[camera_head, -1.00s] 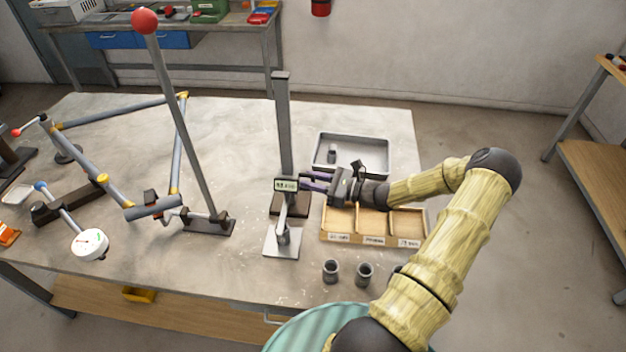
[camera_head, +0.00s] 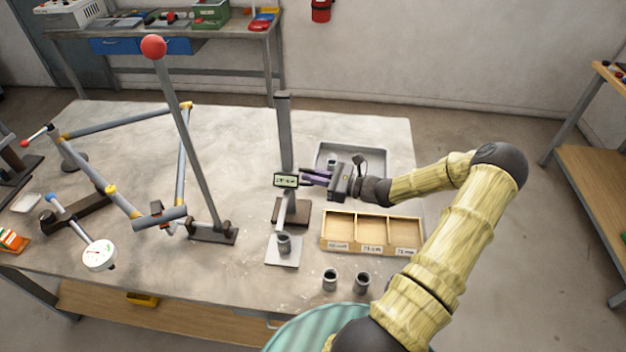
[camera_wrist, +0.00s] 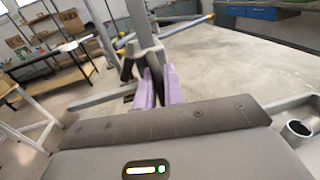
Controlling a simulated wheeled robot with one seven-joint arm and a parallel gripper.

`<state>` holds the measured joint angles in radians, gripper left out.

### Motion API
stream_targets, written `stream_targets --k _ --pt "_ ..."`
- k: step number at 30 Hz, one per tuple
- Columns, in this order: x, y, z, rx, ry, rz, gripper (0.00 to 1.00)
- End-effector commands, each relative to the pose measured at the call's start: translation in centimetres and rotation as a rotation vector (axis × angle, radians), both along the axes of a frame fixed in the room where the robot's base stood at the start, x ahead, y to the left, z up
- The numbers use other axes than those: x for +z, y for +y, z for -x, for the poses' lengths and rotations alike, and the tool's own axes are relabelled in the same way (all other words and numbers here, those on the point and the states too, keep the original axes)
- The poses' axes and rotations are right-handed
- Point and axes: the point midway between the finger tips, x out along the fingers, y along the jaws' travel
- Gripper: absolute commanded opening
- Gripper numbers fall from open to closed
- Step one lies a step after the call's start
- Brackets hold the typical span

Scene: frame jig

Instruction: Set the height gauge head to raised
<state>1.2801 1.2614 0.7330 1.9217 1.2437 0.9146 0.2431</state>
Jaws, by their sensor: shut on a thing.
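The height gauge has an upright grey post (camera_head: 284,130) on a brown base. Its head (camera_head: 286,181), with a small lit display, sits on the post well above the foot. The display's digits are too small to read. A dark cylinder (camera_head: 284,243) stands on the light plate (camera_head: 283,259) in front, below the head's downward arm. My gripper (camera_head: 304,176) reaches in from the right, its purple fingers shut at the head's right side. The purple fingers also show in the wrist view (camera_wrist: 157,78), close together against the post; what they grip is mostly hidden there.
A wooden three-compartment tray (camera_head: 372,234) lies right of the gauge. A grey metal tray (camera_head: 376,152) is behind my gripper. Two dark cylinders stand at the table's front. A tall red-knobbed lever (camera_head: 190,120) and linkage stand left, with a dial gauge (camera_head: 99,255).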

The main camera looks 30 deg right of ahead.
Motion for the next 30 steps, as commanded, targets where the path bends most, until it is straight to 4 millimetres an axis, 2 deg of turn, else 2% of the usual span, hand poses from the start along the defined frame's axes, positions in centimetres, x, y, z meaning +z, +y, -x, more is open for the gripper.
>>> stream_targets --k 1,3,9,15,21,30 --pt "2.5 -0.1 -0.1 -0.001 -0.006 0.000 0.00" --pt "4.4 -0.1 -0.1 -0.001 -0.006 0.001 0.00" --pt "9.8 -0.1 -0.1 -0.001 -0.007 0.000 0.00" --pt "14.0 0.0 -0.1 -0.001 -0.006 -0.002 0.00" --pt "16.3 0.0 -0.1 0.000 -0.007 -0.003 0.00" --pt "16.8 0.0 -0.1 0.000 -0.007 -0.004 0.00"
